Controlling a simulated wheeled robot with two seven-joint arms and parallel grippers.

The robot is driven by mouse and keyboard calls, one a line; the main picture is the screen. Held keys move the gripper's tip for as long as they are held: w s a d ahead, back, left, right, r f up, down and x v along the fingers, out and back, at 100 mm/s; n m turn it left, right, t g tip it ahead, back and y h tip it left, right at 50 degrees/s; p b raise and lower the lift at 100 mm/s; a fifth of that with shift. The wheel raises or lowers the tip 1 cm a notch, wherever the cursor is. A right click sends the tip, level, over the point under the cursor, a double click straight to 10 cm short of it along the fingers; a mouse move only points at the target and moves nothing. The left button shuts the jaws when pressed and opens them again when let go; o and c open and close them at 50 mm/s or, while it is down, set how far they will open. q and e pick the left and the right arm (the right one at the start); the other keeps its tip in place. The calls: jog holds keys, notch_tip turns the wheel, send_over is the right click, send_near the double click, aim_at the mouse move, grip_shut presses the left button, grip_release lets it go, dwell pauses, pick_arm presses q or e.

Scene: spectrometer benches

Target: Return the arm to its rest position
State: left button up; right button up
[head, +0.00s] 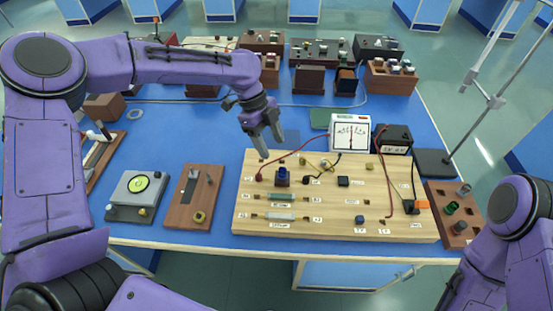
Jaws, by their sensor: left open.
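My left arm comes in from the left and reaches over the blue bench. Its left gripper (268,146) is open and points down, with nothing between its fingers. It hangs near the back left edge of the wooden circuit board (335,211), close to a red lead. I cannot tell its exact height above the bench. My right arm shows at the lower right edge, folded low beside the bench. Its gripper is out of the picture.
A white meter (350,132) and a black battery box (393,139) stand behind the board. A balance (137,196) and a brown switch block (194,197) lie to its left. Several wooden boxes line the back. A metal stand (484,104) rises at right.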

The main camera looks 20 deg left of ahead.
pick_arm(q)
jog(key=shift+w+a+r, duration=0.1)
jog(key=shift+a+r, duration=0.15)
jog(key=shift+r, duration=0.45)
